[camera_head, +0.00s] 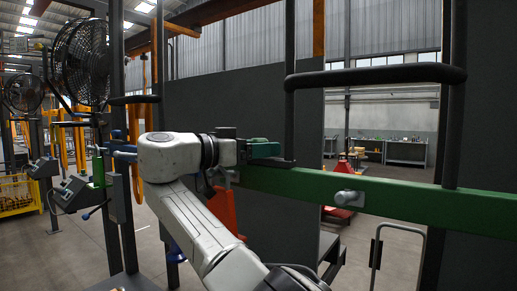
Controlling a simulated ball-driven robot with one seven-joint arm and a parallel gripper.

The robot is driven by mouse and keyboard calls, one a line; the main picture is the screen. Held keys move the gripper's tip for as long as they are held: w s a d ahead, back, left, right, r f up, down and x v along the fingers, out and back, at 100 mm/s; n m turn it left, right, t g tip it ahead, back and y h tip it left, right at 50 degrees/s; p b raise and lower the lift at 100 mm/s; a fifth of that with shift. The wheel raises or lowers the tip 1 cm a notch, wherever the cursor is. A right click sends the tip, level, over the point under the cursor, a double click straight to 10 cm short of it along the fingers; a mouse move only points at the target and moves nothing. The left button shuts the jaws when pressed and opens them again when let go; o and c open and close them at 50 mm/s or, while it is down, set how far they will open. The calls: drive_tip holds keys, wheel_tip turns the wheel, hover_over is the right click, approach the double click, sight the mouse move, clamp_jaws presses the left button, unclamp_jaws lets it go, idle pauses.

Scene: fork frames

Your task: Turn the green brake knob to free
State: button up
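A small green part (265,148), which looks like the brake knob, sits just above the left end of a green beam (410,208). My white arm reaches up from the bottom, and my gripper (246,153) is at its far end, pointing right at this green part. They overlap in the picture. My wrist and the dark bracket around the part hide the fingertips, so I cannot tell whether they touch or grip it. The knob's turned position is too small to read.
A grey round fitting (348,197) sticks out of the beam. A dark padded bar (375,76) crosses above on dark posts. A dark panel (225,85) stands behind. A black fan (82,65) and a yellow crate (18,196) are at left. Open floor lies beyond.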

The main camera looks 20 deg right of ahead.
drive_tip(key=v, duration=1)
drive_tip(key=shift+a, duration=0.35)
drive_tip(key=shift+o, duration=0.2)
drive_tip(key=shift+s, duration=0.1)
